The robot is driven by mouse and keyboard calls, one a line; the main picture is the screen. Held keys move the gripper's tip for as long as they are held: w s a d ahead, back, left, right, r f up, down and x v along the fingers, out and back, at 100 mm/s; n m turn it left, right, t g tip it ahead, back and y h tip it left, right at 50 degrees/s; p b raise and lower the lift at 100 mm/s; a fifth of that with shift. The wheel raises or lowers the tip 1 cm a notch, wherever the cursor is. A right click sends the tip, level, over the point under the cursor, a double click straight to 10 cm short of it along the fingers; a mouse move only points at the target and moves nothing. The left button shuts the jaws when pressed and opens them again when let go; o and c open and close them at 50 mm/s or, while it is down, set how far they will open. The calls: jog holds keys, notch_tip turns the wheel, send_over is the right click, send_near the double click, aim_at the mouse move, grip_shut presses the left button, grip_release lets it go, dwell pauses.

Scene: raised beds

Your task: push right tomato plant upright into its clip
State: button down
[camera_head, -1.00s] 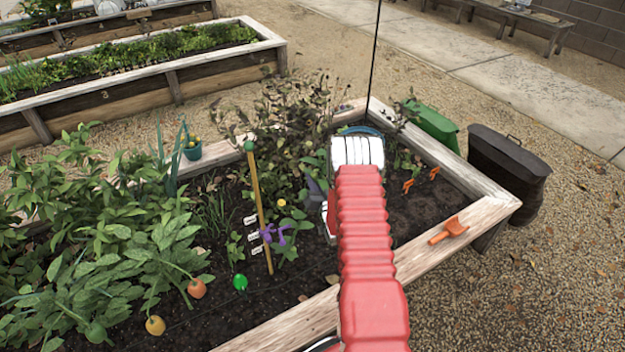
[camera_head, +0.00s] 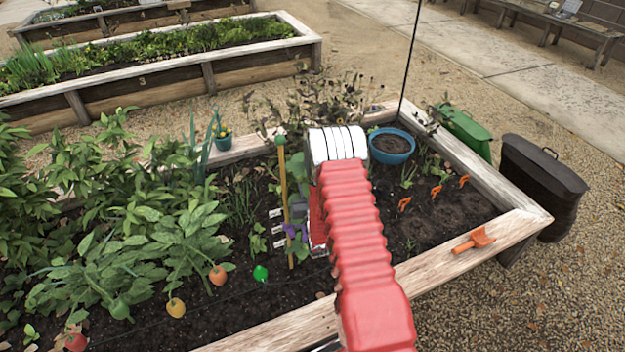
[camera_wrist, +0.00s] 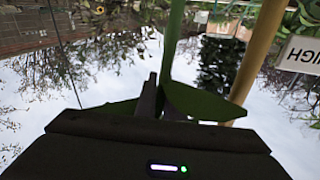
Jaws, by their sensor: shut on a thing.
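The right tomato plant's green stem (camera_wrist: 174,40) runs upward in the wrist view between the dark fingers of my gripper (camera_wrist: 155,97), which are shut on it; a broad leaf lies beside them. In the head view some of its leaves (camera_head: 299,172) show just right of the wooden stake (camera_head: 283,190), and my red arm hides the rest. The stake also stands close right of the stem in the wrist view (camera_wrist: 256,55), with a gap between. The purple clip (camera_head: 295,231) is low on the stake, partly behind my gripper. I cannot see the stem in it.
White height labels (camera_head: 277,230) stick out from the stake. Leafy plants with fruit fill the bed's left. Dark soil there is mostly open.

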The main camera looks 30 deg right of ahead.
jog(key=c, duration=1.8)
grip_release()
jog(key=shift+c, duration=0.2)
jog(key=v, duration=1.3)
jog(key=shift+s, duration=0.4)
jog(key=shift+s+a+f, duration=0.1)
jog(key=shift+s, duration=0.05)
